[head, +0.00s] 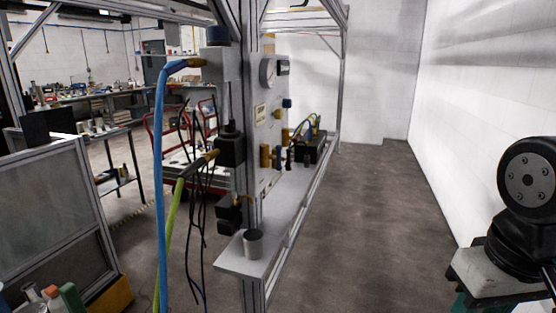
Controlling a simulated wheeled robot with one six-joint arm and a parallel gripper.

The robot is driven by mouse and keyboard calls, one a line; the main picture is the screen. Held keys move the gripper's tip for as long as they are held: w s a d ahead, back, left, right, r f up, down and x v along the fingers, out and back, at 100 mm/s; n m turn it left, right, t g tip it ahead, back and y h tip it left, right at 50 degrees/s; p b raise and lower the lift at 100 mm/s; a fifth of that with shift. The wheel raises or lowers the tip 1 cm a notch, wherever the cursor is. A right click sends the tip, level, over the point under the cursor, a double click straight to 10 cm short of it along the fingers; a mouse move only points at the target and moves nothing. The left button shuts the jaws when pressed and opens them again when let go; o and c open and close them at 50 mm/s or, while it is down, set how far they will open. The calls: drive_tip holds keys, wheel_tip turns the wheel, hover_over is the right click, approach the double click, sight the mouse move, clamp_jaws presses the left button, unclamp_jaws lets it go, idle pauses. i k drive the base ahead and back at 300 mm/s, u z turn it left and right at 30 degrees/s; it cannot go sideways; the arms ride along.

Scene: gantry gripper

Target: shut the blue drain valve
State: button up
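A small blue fitting (287,103) sits on the upright panel of the metal frame, below the round gauge (267,72). A second blue part (217,35) sits at the top of the grey box on the near side of the frame. I cannot tell which of them is the drain valve, or whether the valve is open or shut. My gripper is not in view. Only a dark joint of my arm shows at the right edge, well apart from the panel.
A blue hose (161,180) and a green-yellow hose (172,230) hang at the frame's near end with loose black cables. A grey cup (253,244) stands on the narrow shelf (290,195). Open floor (375,220) lies between the frame and the white wall (485,100).

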sight(279, 167)
drive_tip(key=u, duration=0.2)
drive_tip(key=i, duration=1.15)
drive_tip(key=z, duration=0.75)
